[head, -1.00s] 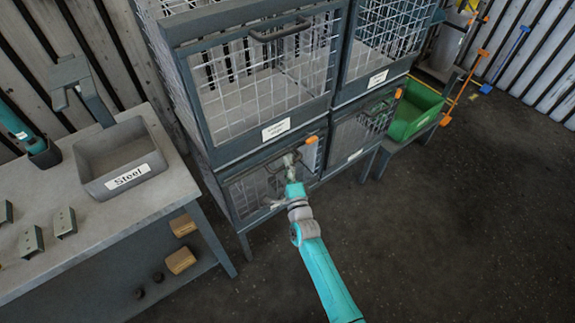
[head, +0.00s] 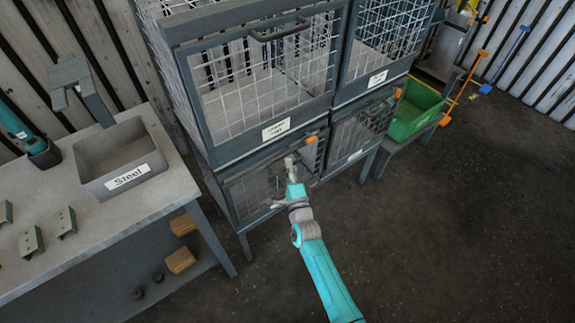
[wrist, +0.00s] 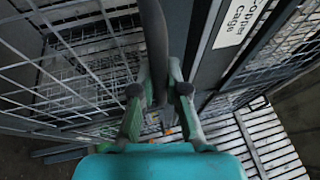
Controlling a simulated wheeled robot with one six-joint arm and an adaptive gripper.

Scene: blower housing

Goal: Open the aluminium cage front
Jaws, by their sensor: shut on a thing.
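My gripper (head: 287,168) reaches the lower left cage front (head: 247,193), a dark frame with wire mesh. In the wrist view my gripper (wrist: 160,85) is shut on a dark bar handle (wrist: 153,35), one finger on each side. An orange piece (head: 311,140) sits at the top right of that cage. Whether the front stands slightly open is hard to tell. No label on this cage can be read in the head view, so I cannot confirm it is the aluminium one. In the wrist view a white label (wrist: 240,22) seems to end in "pper cage".
The upper left cage (head: 190,100) with its handle (head: 281,30) is just above my gripper. More cages stand to its right, then a green bin (head: 418,108). A workbench (head: 165,202) with a "Steel" bin (head: 122,155) is on the left. The floor in front is clear.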

